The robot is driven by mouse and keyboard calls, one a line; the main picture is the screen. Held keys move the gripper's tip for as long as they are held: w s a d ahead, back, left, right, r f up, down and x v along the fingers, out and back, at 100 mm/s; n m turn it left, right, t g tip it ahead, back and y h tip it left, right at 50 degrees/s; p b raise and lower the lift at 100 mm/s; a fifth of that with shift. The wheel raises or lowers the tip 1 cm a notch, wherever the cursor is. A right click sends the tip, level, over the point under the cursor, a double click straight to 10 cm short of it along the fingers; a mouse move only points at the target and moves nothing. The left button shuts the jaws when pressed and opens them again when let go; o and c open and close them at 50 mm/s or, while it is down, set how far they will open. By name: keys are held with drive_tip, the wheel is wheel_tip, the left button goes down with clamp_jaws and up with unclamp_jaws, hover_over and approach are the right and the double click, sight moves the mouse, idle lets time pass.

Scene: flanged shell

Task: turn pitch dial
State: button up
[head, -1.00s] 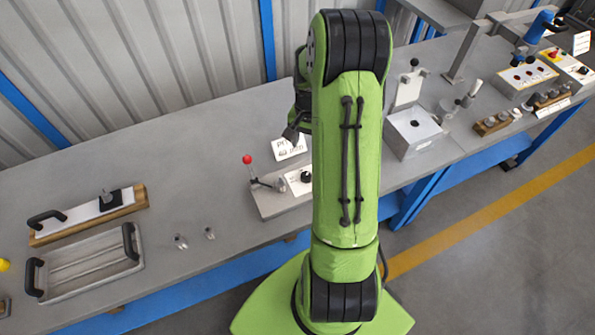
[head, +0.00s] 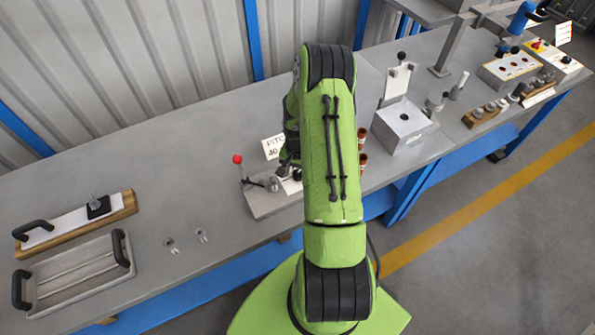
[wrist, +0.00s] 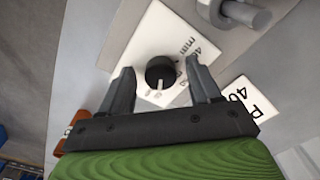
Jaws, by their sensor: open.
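The pitch dial (wrist: 160,72) is a round black knob with a white pointer line, set on a white scale plate (wrist: 198,42) with printed marks. In the wrist view my gripper (wrist: 163,78) is open, with one finger on each side of the dial; I cannot tell whether either finger touches it. In the head view the dial is mostly hidden behind my gripper and arm. The white pitch sign (head: 272,147) stands behind the grey dial block (head: 262,205), and part of it also shows in the wrist view (wrist: 246,97).
A lever with a red ball (head: 237,159) rises from the block's left end. Brown cylinders (head: 361,145) stand just right of my arm. A grey box (head: 403,127) is further right. A tray (head: 75,273) lies at the left; the bench between is mostly clear.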

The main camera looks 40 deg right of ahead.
drive_tip(key=c, duration=1.1)
drive_tip(key=shift+o, duration=0.2)
drive_tip(key=shift+n, duration=0.3)
drive_tip(key=n+b, duration=0.2)
drive_tip(key=n, duration=0.2)
drive_tip(key=shift+d+f+n+b, duration=0.1)
drive_tip(key=shift+n+b, duration=0.3)
drive_tip(key=n+b, duration=0.2)
drive_tip(key=n, duration=0.4)
drive_tip(key=shift+d, duration=0.1)
drive_tip(key=n+b, duration=0.1)
drive_tip(key=n, duration=0.5)
drive_tip(key=shift+d+n+b, duration=0.1)
drive_tip(key=shift+n+b, duration=0.2)
drive_tip(key=shift+b, duration=0.1)
drive_tip(key=n+b, duration=0.1)
drive_tip(key=n, duration=0.4)
drive_tip(key=shift+n, duration=0.3)
